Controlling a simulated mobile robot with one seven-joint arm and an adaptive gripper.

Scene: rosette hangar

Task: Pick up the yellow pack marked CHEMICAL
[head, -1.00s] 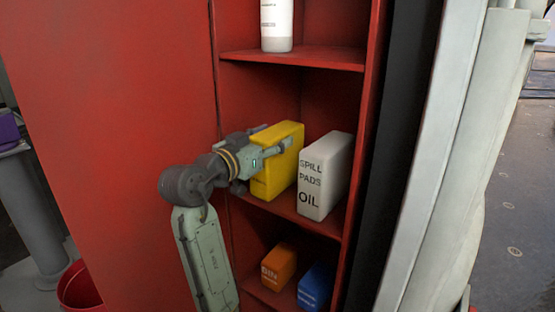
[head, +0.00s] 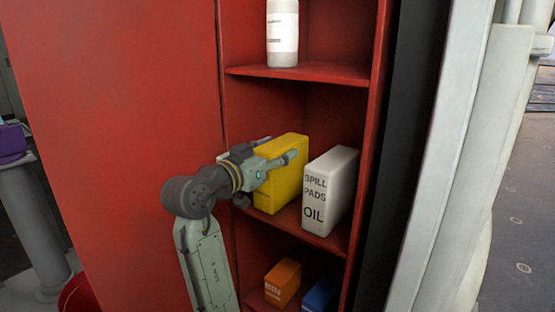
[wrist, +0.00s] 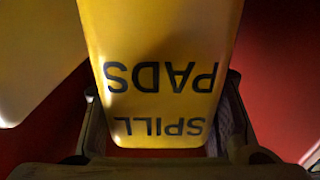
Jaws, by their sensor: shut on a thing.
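The yellow pack (head: 285,185) stands upright on the middle shelf of the red cabinet, at the left side. My gripper (head: 279,154) is shut on it, with a finger along its right side and the other partly hidden behind its far side. In the wrist view the yellow pack (wrist: 160,70) sits between the two fingers and shows the words SPILL PADS upside down. The word CHEMICAL is not in sight.
A white pack marked SPILL PADS OIL (head: 328,195) stands close on the right. A white bottle (head: 283,35) is on the shelf above (head: 310,75). An orange box (head: 283,283) and a blue box (head: 320,295) are below. The red cabinet side (head: 120,140) is on the left.

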